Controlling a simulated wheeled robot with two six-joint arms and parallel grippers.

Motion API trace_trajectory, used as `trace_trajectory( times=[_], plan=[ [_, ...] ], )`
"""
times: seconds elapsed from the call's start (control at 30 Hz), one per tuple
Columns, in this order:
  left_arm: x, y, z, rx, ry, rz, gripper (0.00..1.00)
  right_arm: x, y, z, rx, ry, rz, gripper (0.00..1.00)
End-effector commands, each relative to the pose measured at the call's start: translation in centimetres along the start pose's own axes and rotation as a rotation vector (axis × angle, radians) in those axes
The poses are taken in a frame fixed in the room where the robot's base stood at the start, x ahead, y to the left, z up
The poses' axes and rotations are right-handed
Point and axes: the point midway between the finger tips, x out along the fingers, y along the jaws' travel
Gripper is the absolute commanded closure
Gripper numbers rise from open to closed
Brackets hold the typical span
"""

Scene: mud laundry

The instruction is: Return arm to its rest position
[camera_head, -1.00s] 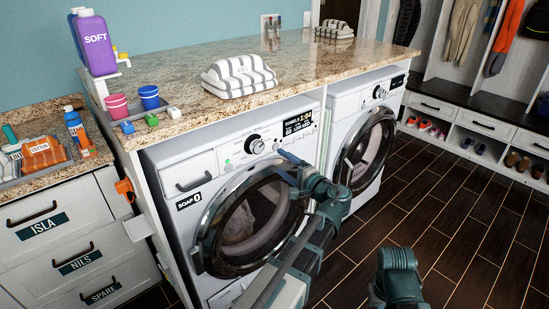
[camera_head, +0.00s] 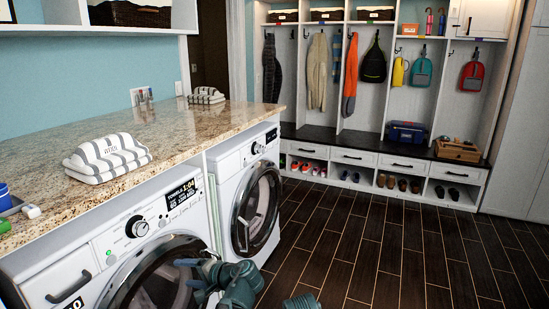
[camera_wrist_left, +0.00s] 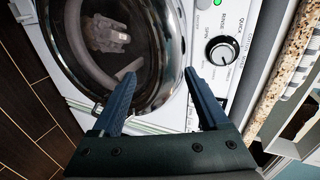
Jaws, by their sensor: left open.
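My left arm shows at the bottom of the head view, in front of the near washing machine (camera_head: 190,214). A knob (camera_wrist_left: 221,50) lies right of the fingers. My right gripper is not in view; only a teal arm part shows at the bottom.
A granite counter (camera_head: 160,125) runs above both machines, with folded striped towels (camera_head: 107,158) on it. The second machine (camera_head: 247,195) stands farther back. A bench with cubbies and shoes (camera_head: 380,170) lines the back. The dark wooden floor (camera_head: 390,245) at right is clear.

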Motion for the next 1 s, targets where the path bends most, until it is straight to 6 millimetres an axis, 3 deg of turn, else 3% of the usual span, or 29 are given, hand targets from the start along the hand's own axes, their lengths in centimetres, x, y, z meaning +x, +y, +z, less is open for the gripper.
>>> trace_trajectory(
  times=[0.1,0.3,0.6,0.63,0.7,1.0],
  plan=[
    [-3.2,6.7,2.2,-0.042,-0.02,0.267,0.22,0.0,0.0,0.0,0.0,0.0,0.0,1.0],
    [-9.7,15.4,5.0,-0.056,-0.066,0.656,0.22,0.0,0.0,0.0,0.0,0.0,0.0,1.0],
    [-19.0,22.1,8.5,-0.007,-0.123,1.06,0.22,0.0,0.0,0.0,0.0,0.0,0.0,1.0],
    [-19.9,22.5,8.9,0.001,-0.129,1.096,0.22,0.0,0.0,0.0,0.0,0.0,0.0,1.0],
    [-20.5,20.1,8.4,-0.004,-0.129,1.086,0.22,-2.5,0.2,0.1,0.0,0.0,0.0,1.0],
    [-22.9,14.1,8.1,-0.005,-0.128,1.083,0.22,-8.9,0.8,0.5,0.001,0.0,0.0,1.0]
  ],
)
